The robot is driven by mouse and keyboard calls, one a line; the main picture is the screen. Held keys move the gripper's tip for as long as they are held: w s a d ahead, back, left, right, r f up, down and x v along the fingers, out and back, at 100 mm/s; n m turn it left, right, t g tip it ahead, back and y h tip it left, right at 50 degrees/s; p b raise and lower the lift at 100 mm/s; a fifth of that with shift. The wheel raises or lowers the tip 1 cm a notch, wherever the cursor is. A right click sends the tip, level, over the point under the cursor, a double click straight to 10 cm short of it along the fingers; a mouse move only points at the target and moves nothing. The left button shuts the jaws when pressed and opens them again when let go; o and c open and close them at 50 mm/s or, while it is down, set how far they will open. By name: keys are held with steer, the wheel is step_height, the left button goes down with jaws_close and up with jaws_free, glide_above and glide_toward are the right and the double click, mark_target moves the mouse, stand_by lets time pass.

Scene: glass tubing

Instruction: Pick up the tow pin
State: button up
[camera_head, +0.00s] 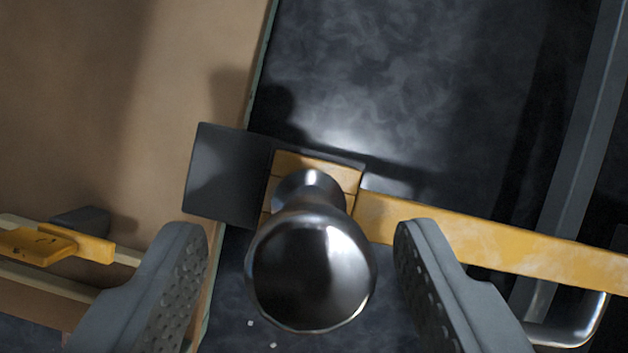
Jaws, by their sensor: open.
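The tow pin (311,270) is a shiny metal pin with a large round knob on top and a narrower neck and collar behind it. It stands in a yellow bracket (306,168) near the middle of the view, with its lower part hidden by the knob. My gripper (306,245) is open, with one grey finger to the left of the knob and one to the right. There is a gap on both sides of the knob, and the fingers appear not to touch it.
A dark plate (222,178) adjoins the bracket on the left. A yellow bar (500,235) runs right from it, towards a grey metal rail (585,130). A brown panel (110,120) fills the left, with a yellow latch-like part (55,245) low down. Dark smooth surface (400,90) lies behind.

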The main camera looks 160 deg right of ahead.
steer(key=shift+x, duration=1.9)
steer(key=shift+d, duration=0.15)
steer(key=shift+c, duration=0.2)
steer(key=c, duration=1)
steer(key=shift+c, duration=0.4)
steer(key=shift+r, duration=4.95)
